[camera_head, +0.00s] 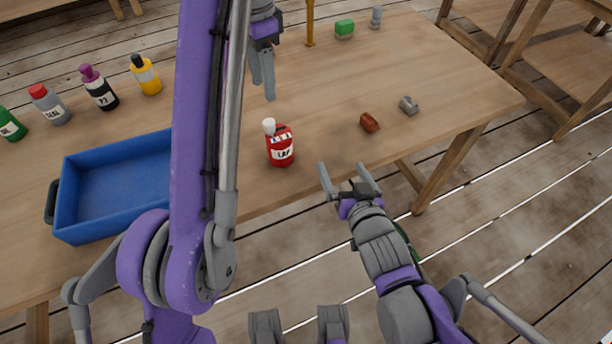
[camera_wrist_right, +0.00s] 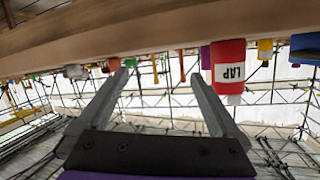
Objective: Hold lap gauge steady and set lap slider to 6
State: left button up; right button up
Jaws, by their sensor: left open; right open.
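The lap gauge (camera_head: 281,152) is a red bottle-like body with a white "LAP" label, standing on the table near its front edge. A white knob (camera_head: 268,126) sits at its top left, perhaps the slider; its setting is too small to read. The gauge also shows upside down in the right wrist view (camera_wrist_right: 228,55). My left gripper (camera_head: 267,83) is open and empty, above the table behind the gauge, pointing down. My right gripper (camera_head: 345,172) is open and empty off the front edge, right of the gauge. Its fingers (camera_wrist_right: 160,80) are apart from the gauge.
A blue tray (camera_head: 68,205) stands at the left on the wooden table (camera_head: 440,75). Several bottles, including a yellow one (camera_head: 147,77), stand behind it. A brown block (camera_head: 369,122) and grey piece (camera_head: 409,105) lie right of the gauge. A green block (camera_head: 344,29) is farther back.

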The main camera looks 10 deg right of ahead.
jog(key=a+r+n+t+y, duration=0.1)
jog(key=a+n+t+y, duration=0.1)
jog(key=a, duration=0.1)
jog(key=n+y, duration=0.4)
jog(key=n, duration=0.1)
send_near(286, 153)
jog(key=w, duration=0.2)
jog(key=shift+g, duration=0.3)
jog(key=x, duration=1.1)
jog(key=shift+s+a+r, duration=0.15)
jog(key=shift+a, duration=0.15)
